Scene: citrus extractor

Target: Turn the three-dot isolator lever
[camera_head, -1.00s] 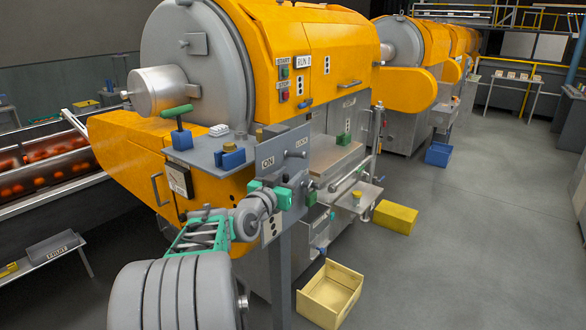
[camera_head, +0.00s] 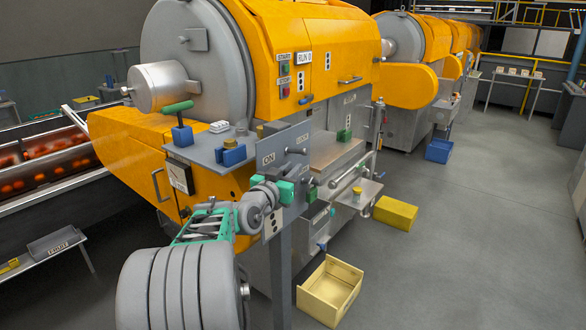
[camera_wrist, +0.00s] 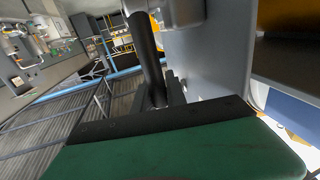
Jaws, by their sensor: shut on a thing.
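The isolator panel (camera_head: 270,146) is a grey upright plate with ON and LOCK labels on the front of the yellow machine. A label plate with three dots (camera_head: 274,222) is on its post, just below my gripper. My gripper (camera_head: 281,182), with green fingers, is at the lower part of the panel. In the wrist view a dark round lever bar (camera_wrist: 146,55) runs down to the gripper's dark-edged green finger (camera_wrist: 170,150). The gripper is shut on this lever; the grip itself is mostly hidden. A small grey handle (camera_head: 297,151) sits beneath the LOCK label.
A shelf with a green-topped handle (camera_head: 177,108) and a blue block (camera_head: 233,156) is left of the panel. A green block (camera_head: 311,194) is close on the right. An open yellow crate (camera_head: 330,292) and a yellow box (camera_head: 396,215) stand on the floor. The right-hand aisle is clear.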

